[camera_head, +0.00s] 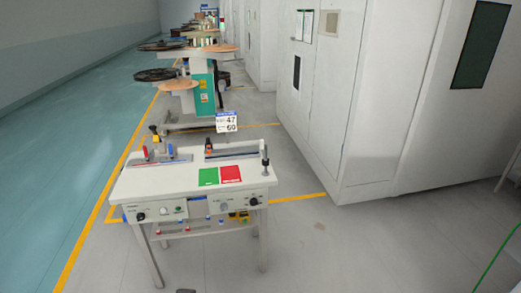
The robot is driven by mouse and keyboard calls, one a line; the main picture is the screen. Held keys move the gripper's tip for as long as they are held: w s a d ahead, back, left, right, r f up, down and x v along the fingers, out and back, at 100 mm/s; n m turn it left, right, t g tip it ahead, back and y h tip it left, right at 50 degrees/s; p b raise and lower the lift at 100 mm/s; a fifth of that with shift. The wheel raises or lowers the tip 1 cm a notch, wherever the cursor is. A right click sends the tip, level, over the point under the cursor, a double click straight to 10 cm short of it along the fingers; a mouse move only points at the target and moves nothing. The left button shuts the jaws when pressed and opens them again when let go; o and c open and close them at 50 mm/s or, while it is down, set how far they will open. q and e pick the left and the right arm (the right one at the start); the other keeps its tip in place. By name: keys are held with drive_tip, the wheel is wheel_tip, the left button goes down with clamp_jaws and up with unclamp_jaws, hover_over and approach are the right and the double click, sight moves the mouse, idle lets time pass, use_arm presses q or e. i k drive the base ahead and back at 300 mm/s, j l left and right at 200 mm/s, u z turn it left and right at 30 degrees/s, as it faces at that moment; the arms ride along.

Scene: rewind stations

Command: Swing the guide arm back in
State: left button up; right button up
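A white work table (130,184) stands in front of me in the camera_head view. On its right half a thin dark bar (235,153) runs between a small orange-and-black part (208,147) and an upright post (264,154) at the right edge. On the left half a low grey rail (170,161) carries parts with red and yellow ends. Which of these is the guide arm, or whether it is on the reel stand (201,85) behind, I cannot tell. Neither of my grippers is in view.
Green (208,177) and red (231,174) cards lie on the table. Knobs line its front panel. A sign reading 47 and 60 (227,122) stands behind it. White cabinets (390,100) fill the right. Floor is clear left and front; a green cable (497,260) shows lower right.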

sight(262, 141)
drive_tip(key=i+l+z, duration=0.1)
drive_tip(key=i+z, duration=0.15)
drive_tip(key=i, duration=0.75)
drive_tip(key=i+z, duration=0.25)
drive_tip(key=i, duration=0.7)
